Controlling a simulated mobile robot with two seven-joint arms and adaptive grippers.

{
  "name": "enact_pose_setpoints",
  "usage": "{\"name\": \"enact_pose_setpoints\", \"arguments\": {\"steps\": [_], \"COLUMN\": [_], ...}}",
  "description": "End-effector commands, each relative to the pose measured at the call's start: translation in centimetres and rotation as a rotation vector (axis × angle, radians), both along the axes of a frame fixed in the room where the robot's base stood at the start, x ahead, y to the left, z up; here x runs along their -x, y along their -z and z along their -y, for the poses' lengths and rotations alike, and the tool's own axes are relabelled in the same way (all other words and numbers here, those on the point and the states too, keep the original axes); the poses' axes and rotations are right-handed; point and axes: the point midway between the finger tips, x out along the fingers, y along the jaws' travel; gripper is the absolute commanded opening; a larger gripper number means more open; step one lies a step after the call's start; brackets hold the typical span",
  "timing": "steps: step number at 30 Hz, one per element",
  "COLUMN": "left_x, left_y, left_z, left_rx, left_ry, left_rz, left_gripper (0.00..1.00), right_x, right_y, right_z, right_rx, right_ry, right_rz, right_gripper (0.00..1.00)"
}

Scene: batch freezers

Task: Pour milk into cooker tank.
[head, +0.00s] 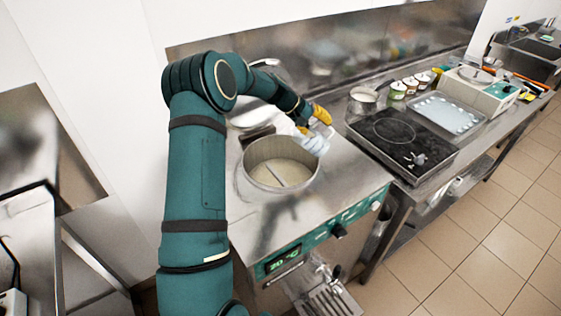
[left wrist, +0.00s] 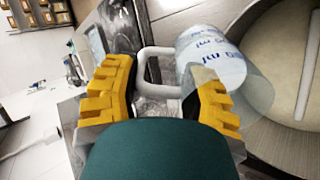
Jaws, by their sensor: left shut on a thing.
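The cooker tank (head: 246,176) is a round steel well in the counter-top machine. It holds pale cream-coloured liquid with a stirrer bar across it, and part of it shows at the right of the left wrist view (left wrist: 309,75). A clear measuring jug (head: 313,145) with blue markings is at the tank's far right rim and looks tilted towards it. My left gripper (head: 311,121), with yellow fingers, is shut on the jug's handle (left wrist: 146,68). The jug body (left wrist: 222,62) lies beyond the right finger. I cannot tell how much milk is in it. My right gripper is out of view.
A black induction hob (head: 390,140) stands right of the machine. Behind it are a steel pot (head: 362,101) and several small tubs (head: 398,90). The tiled floor in front is clear.

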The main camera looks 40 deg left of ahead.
Motion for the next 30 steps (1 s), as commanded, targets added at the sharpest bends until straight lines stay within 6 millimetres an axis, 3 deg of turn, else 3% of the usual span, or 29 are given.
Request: {"name": "enact_pose_setpoints", "arguments": {"steps": [1, 6, 9, 30], "left_x": [0.2, 0.7, 0.9, 1.7], "left_y": [0.7, -0.7, -0.5, -0.3], "left_z": [-0.3, -0.7, -0.9, -1.7], "left_rx": [0.028, 0.110, 0.141, 0.244], "left_ry": [-0.004, -0.001, -0.001, 0.001], "left_rz": [0.025, 0.105, 0.133, 0.232], "left_gripper": [0.02, 0.02, 0.02, 0.02], "right_x": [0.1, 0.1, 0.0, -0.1], "right_y": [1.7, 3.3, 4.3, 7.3], "right_z": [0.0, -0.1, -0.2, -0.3], "right_rx": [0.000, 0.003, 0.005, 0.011], "right_ry": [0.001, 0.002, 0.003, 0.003], "right_rz": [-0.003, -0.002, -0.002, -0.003], "right_gripper": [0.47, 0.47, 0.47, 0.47]}}
